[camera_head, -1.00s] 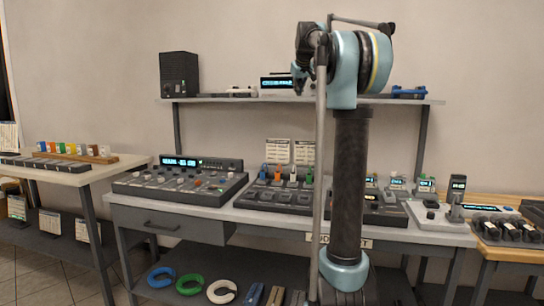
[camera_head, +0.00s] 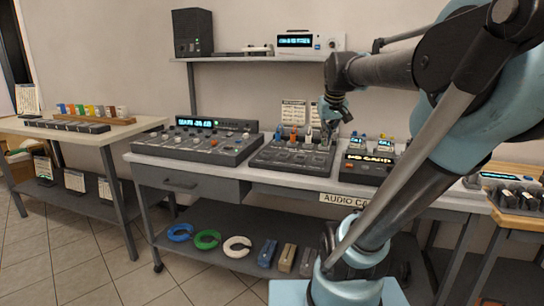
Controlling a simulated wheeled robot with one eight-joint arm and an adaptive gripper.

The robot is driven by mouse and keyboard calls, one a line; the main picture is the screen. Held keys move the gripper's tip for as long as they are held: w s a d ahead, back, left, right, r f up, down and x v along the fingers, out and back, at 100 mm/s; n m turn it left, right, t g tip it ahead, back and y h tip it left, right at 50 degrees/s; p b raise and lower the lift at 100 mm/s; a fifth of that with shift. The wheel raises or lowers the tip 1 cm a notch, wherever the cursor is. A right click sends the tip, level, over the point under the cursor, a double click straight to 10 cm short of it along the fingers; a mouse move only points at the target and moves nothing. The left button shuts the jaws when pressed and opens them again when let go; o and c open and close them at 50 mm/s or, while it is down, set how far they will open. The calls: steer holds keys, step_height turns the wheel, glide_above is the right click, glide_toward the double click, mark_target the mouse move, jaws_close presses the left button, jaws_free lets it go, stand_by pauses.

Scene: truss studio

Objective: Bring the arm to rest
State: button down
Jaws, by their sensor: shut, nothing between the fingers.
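My arm reaches from its base at the lower middle up the right side of the view, then bends left over the workbench (camera_head: 160,160). My gripper (camera_head: 329,136) hangs at its end, pointing down, above the right part of the dark device with coloured plugs (camera_head: 292,157). Its fingers are small in the view; they are shut with nothing between them. I cannot tell whether the fingertips touch the device.
A mixer with a lit display (camera_head: 205,145) stands left on the bench. A shelf (camera_head: 250,57) above carries a speaker (camera_head: 193,33) and a white lit unit (camera_head: 310,42). Coloured cable coils (camera_head: 207,239) lie on the lower shelf. A side table (camera_head: 140,123) stands left, with open floor before it.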

steer(key=s+f+m+g, duration=0.1)
steer(key=s+f+g, duration=0.1)
steer(key=s+f, duration=1.7)
step_height(320, 180, down, 3)
steer(key=shift+s+f+g, duration=0.1)
steer(key=shift+s+g, duration=0.15)
steer(key=shift+g, duration=0.05)
steer(key=shift+w+f, duration=0.2)
steer(key=shift+w, duration=0.3)
